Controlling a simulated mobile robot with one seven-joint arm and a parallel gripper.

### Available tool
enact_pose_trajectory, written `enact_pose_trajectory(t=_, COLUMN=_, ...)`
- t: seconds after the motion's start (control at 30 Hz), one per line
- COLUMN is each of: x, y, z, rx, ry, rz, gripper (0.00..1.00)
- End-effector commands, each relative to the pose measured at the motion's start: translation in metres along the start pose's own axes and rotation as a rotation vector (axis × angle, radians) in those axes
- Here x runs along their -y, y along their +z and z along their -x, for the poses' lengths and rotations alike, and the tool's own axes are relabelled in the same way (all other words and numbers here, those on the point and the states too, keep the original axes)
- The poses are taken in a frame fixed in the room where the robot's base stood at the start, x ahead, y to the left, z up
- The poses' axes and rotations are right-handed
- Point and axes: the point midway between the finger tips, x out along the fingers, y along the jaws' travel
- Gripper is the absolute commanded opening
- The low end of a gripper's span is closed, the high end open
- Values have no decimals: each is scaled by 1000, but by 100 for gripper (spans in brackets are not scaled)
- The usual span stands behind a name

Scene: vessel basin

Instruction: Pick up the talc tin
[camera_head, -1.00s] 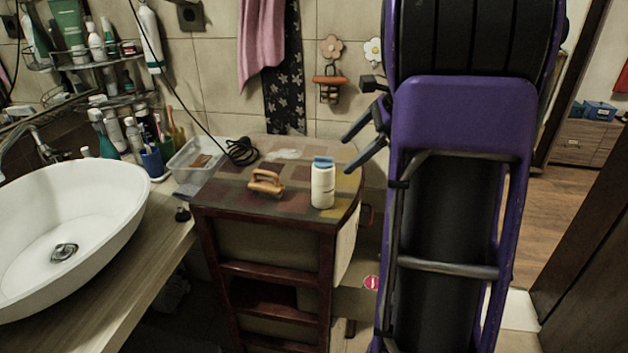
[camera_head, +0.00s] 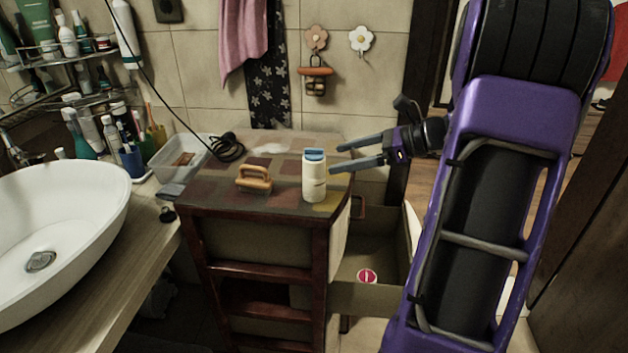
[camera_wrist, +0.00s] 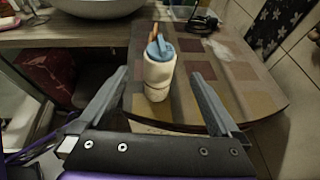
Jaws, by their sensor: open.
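The talc tin (camera_head: 314,180) is a cream cylinder with a blue cap. It stands upright near the right front corner of the small cabinet's top. My gripper (camera_head: 334,160) is open and empty just right of the tin in the head view, with its fingers pointing left toward it. In the wrist view the tin (camera_wrist: 159,76) stands ahead, roughly centred between the two spread fingers (camera_wrist: 160,84). The fingers do not appear to touch it.
A wooden-handled brush (camera_head: 254,180) lies left of the tin on the cabinet top (camera_head: 215,190). A coiled black cable (camera_head: 228,148) and a clear plastic box (camera_head: 180,158) are farther left, near the white basin (camera_head: 60,215). A tiled wall stands behind.

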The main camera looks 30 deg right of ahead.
Motion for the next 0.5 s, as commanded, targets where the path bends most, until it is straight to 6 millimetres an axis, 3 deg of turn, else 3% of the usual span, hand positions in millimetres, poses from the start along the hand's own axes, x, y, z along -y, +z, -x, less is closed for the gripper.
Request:
enact_pose_trajectory(t=0.13, x=-1, y=-1, z=-30, rx=0, ry=3, rz=0, gripper=99)
enact_pose_trajectory(t=0.5, x=-1, y=1, z=-64, rx=-1, ry=2, rz=1, gripper=99)
